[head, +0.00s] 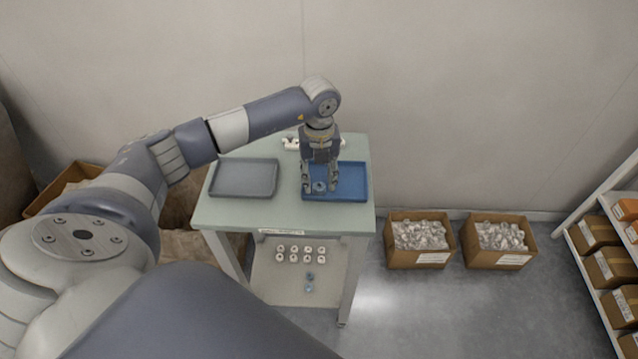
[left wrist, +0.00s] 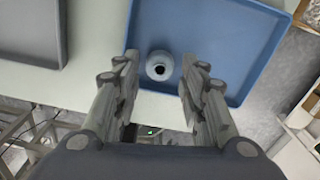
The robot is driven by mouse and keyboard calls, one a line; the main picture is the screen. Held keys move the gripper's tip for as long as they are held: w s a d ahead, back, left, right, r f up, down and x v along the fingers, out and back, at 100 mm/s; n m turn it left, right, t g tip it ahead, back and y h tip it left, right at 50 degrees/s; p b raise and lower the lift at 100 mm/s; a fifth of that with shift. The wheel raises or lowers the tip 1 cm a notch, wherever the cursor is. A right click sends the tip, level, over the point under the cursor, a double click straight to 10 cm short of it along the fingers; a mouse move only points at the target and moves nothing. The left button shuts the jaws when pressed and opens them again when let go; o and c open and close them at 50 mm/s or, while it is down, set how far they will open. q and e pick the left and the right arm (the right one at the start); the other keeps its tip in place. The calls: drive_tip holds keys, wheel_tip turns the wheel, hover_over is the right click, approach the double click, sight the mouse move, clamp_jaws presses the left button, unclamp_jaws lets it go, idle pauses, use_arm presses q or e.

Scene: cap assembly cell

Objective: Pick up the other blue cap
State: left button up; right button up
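A small blue cap (head: 319,187) sits in the blue tray (head: 352,180) on the table, near the tray's front edge. In the left wrist view the cap (left wrist: 159,66) looks pale blue-grey with a dark centre hole. My left gripper (head: 320,184) points down over the tray with its fingers spread. In the left wrist view the gripper (left wrist: 159,72) has one finger on each side of the cap, with gaps between. My right gripper is not in view.
A grey tray (head: 245,192) stands empty at the table's left. White parts (head: 291,143) lie at the back edge. Several white caps (head: 300,254) are on the lower shelf. Two cardboard boxes (head: 420,262) stand on the floor to the right, near a shelf rack (head: 592,262).

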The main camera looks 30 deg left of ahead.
use_arm(q)
drive_tip(key=shift+f, duration=0.9)
drive_tip(key=shift+c, duration=0.5)
drive_tip(key=c, duration=0.3)
drive_tip(key=shift+r, duration=0.15)
drive_tip(key=shift+c, duration=0.2)
